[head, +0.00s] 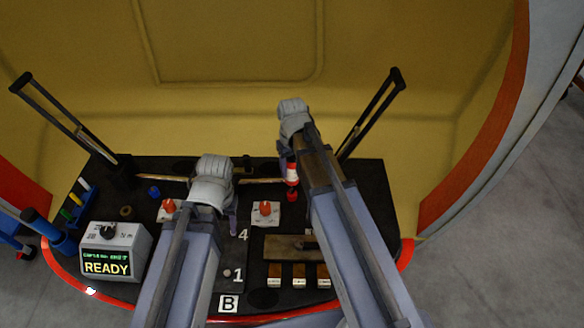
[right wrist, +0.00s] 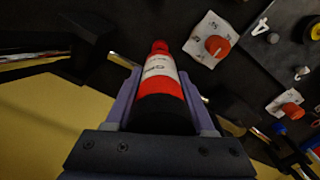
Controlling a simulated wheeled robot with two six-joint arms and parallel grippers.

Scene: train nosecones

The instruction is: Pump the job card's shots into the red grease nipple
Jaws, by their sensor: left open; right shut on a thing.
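My right gripper (head: 291,168) is shut on a red-and-white cylinder (head: 292,174) with a black lower body. In the right wrist view the cylinder (right wrist: 160,75) lies between the jaws (right wrist: 163,95), its red tip pointing away; its label is too blurred to read. In the head view a small red piece (head: 292,196) shows just below the cylinder. I cannot tell whether it is the red grease nipple or the cylinder's tip, nor whether they touch. My left gripper (head: 233,218) is open over the middle of the black board, partly hidden by its arm. I cannot make out a job card.
Dark struts (head: 372,115) rise at both back corners. A yellow wall (head: 230,110) stands behind.

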